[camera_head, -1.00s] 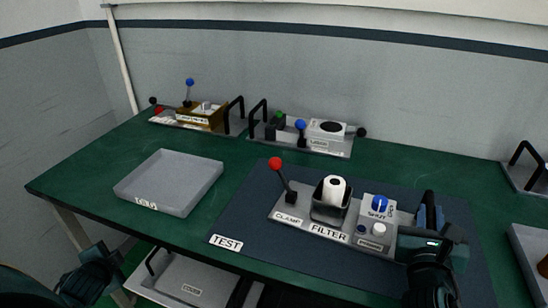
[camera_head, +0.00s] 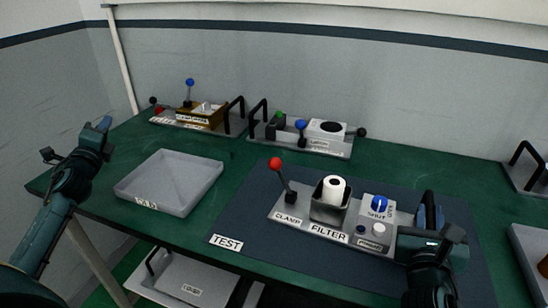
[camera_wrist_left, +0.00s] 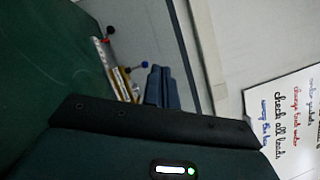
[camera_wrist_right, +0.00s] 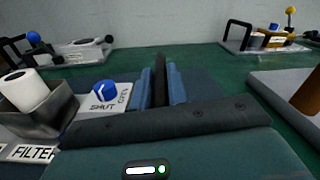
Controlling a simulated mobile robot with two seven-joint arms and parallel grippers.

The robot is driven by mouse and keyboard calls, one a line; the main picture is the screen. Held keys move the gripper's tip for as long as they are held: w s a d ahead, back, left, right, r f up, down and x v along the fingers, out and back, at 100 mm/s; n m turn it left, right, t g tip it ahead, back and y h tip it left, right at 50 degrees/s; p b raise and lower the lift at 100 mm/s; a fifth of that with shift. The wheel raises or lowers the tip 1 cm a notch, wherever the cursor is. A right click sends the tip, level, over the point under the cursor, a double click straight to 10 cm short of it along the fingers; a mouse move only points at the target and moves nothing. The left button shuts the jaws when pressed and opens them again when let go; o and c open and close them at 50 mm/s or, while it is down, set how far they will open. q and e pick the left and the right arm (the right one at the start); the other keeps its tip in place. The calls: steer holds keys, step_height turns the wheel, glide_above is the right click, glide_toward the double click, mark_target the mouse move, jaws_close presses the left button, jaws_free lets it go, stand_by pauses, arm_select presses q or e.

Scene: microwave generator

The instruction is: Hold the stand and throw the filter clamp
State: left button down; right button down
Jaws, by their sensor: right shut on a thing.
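The grey stand (camera_head: 350,228) sits on the dark TEST mat. It carries a filter clamp lever with a red knob (camera_head: 276,164) at its left end, tilted slightly left. A white filter roll (camera_head: 334,188) stands in a metal holder in the middle. A blue SHUT valve knob (camera_head: 379,202) is at its right. My right gripper (camera_head: 430,217) is shut on the black handle (camera_wrist_right: 159,75) at the stand's right end. My left gripper (camera_head: 103,126) is raised beyond the table's left edge, far from the lever. Its fingers (camera_wrist_left: 161,86) are together and empty.
A grey tray (camera_head: 170,183) lies on the green table between my left gripper and the stand. Two other units with handles stand at the back, one with a blue-knobbed lever (camera_head: 190,84), one with a white block (camera_head: 326,129). Another tray (camera_head: 530,250) is at the right edge.

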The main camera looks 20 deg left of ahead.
arm_select(q)
steer(key=w+d+r+m+h, duration=0.2)
steer(key=d+r+m+h, duration=0.1)
steer(key=d+m+h, duration=0.4)
steer(key=w+d+r+m+g+h, duration=0.1)
steer(key=w+d+r+m+h, duration=0.15)
steer(key=d+m+h, duration=0.45)
steer(key=w+d+r+m+h, duration=0.3)
steer(key=d+m+h, duration=0.2)
steer(key=d+m, duration=0.35)
steer(key=d+f+m+g, duration=1.1)
steer(key=d+f+g, duration=0.1)
steer(key=d+f, duration=0.2)
steer(key=shift+s+d+f+y, duration=0.15)
steer(key=shift+s+d+y, duration=0.2)
steer(key=shift+d, duration=0.4)
